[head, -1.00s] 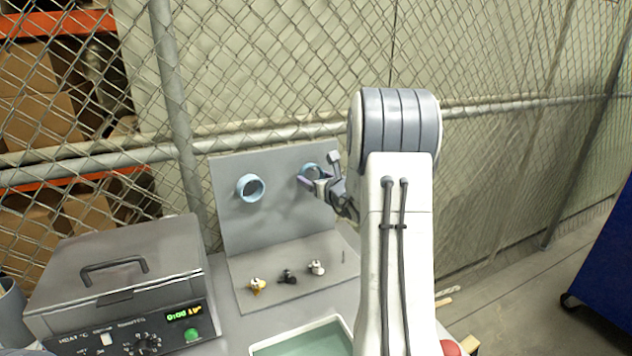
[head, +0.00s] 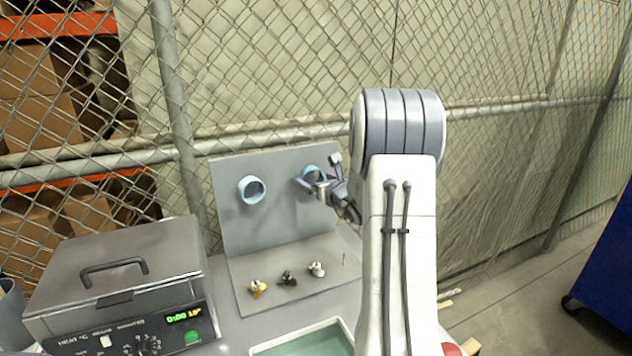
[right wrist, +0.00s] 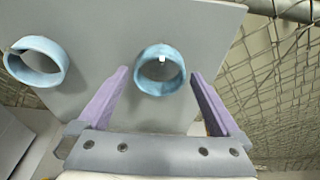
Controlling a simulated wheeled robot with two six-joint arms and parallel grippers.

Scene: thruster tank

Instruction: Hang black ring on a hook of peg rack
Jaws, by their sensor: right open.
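No ring that looks black shows. Two light blue rings hang on the upright grey panel of the peg rack (head: 278,215). The left ring (head: 240,191) also shows in the right wrist view (right wrist: 36,76). The right ring (head: 312,168) also shows there (right wrist: 160,88), with a pale peg tip inside its opening. My right gripper (head: 309,185) is open in front of the right ring. In the right wrist view its purple fingers (right wrist: 160,76) stand on either side of that ring, with gaps, holding nothing. My left gripper is not in view.
Small yellow-white (head: 257,287), black (head: 288,279) and white (head: 317,269) parts stand on the rack's base. A grey heated tank (head: 115,270) is at left, and a pale green-bottomed tray (head: 300,343) is in front. A chain-link fence runs behind.

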